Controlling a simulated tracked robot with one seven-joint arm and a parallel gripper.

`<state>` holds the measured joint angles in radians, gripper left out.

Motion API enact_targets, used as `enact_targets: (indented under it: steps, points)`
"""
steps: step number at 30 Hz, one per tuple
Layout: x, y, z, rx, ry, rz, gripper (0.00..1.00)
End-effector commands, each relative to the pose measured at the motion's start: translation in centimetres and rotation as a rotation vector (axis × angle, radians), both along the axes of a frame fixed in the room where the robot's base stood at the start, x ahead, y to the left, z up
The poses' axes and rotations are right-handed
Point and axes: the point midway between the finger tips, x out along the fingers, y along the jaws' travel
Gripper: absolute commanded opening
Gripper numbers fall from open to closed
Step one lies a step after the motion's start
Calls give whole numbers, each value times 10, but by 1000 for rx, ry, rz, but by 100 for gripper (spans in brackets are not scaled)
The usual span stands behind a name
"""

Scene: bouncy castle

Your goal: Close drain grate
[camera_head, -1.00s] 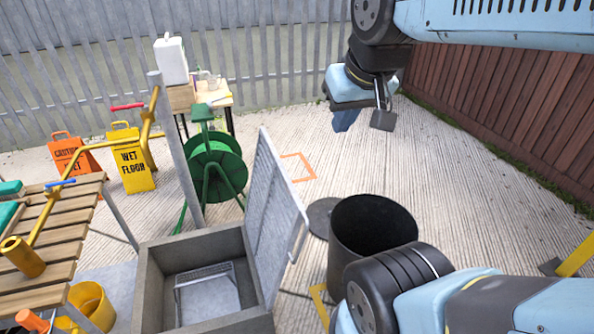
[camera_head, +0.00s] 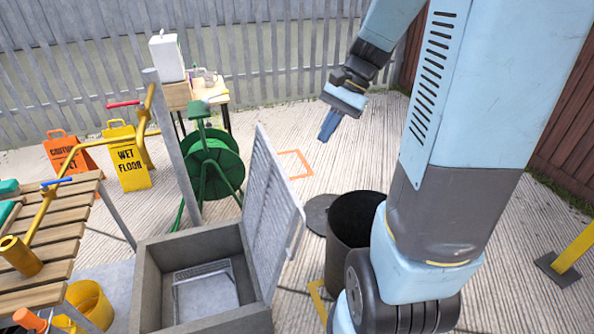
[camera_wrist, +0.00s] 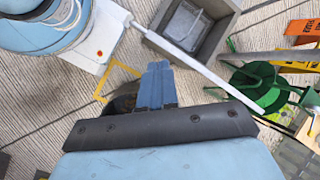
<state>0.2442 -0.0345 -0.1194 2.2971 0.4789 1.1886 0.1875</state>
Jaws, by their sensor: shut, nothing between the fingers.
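The drain grate (camera_head: 268,208) is a pale grey panel standing open, tilted up along the right side of the concrete drain box (camera_head: 150,290). In the wrist view the grate (camera_wrist: 200,72) shows nearly edge-on as a long pale strip, with the drain box (camera_wrist: 225,32) behind it. Inside the box is a light metal basket (camera_head: 205,288). My gripper (camera_head: 328,126) is shut and empty, in the air behind and to the right of the grate, apart from it. In the wrist view its blue fingers (camera_wrist: 156,84) are together.
A dark bin (camera_head: 350,225) stands just right of the grate, partly hidden by my arm. A green hose reel (camera_head: 210,165) and a grey post (camera_head: 172,150) stand behind the box. A slatted bench (camera_head: 55,240) is at left. Open floor lies behind the bin.

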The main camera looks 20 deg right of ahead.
Motion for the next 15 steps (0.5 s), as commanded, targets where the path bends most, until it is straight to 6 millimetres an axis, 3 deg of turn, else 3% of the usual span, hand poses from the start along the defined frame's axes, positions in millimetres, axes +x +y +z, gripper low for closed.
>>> enact_targets:
  steps: [15]
  points:
    - [60,-60,-94,332,354,-419,0]
